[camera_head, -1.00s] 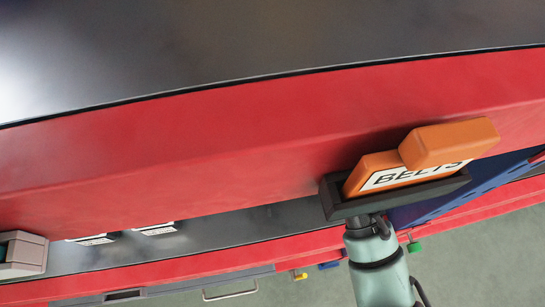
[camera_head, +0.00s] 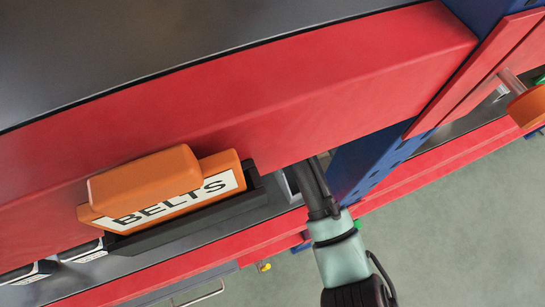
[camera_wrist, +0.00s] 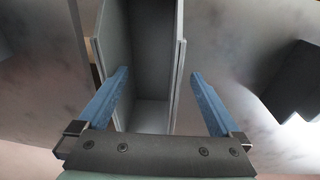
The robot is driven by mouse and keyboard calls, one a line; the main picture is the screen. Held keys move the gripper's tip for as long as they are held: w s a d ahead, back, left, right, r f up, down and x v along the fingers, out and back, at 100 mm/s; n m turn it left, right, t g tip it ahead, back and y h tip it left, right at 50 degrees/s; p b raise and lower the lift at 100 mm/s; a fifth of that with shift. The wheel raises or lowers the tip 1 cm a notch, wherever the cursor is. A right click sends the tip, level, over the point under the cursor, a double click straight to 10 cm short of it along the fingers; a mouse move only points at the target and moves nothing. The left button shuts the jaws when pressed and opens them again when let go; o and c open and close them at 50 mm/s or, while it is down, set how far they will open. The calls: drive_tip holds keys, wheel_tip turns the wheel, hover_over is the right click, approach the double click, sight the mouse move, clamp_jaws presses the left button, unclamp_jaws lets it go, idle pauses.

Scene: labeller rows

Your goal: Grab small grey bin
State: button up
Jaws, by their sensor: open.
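In the wrist view a small grey bin (camera_wrist: 181,62) lies between the two blue fingers of my gripper (camera_wrist: 160,74). Its open inside faces the camera and looks empty. My gripper is open. The left finger overlaps the bin's left wall in the picture, and I cannot tell whether it touches. The right finger stands apart from the right wall. In the head view only a narrow grey piece, seemingly the bin (camera_head: 286,187), shows beside my arm. My fingers are hidden there behind the red beam.
An orange bin labelled BELTS (camera_head: 210,168) sits in a black tray (camera_head: 190,222) left of my arm, under the red shelf beam (camera_head: 330,90). A blue post (camera_head: 365,165) stands close on the right. A dark block (camera_wrist: 295,80) shows right in the wrist view.

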sight(273, 174)
drive_tip(key=shift+g, duration=0.5)
drive_tip(key=f, duration=0.1)
drive_tip(key=s+f, duration=0.1)
drive_tip(key=f, duration=0.1)
drive_tip(key=a+f, duration=0.1)
drive_tip(key=shift+s+f, duration=0.15)
drive_tip(key=shift+s, duration=0.25)
drive_tip(key=shift+w+f, duration=0.25)
drive_tip(key=shift+w, duration=0.4)
drive_tip(key=shift+w+f, duration=0.25)
drive_tip(key=shift+w, duration=0.35)
drive_tip(key=shift+c, duration=1.8)
drive_tip(key=shift+s+d+r, duration=0.1)
drive_tip(key=shift+s+r, duration=0.4)
drive_tip(key=shift+s, duration=0.05)
drive_tip(key=c, duration=0.5)
drive_tip(key=shift+s, duration=0.1)
drive_tip(key=shift+c, duration=1.1)
drive_tip(key=shift+w+f, duration=0.15)
drive_tip(key=shift+w, duration=0.35)
clamp_jaws()
drive_tip(key=shift+s, duration=0.1)
drive_tip(key=shift+s+d, duration=0.1)
drive_tip(key=shift+s, duration=0.05)
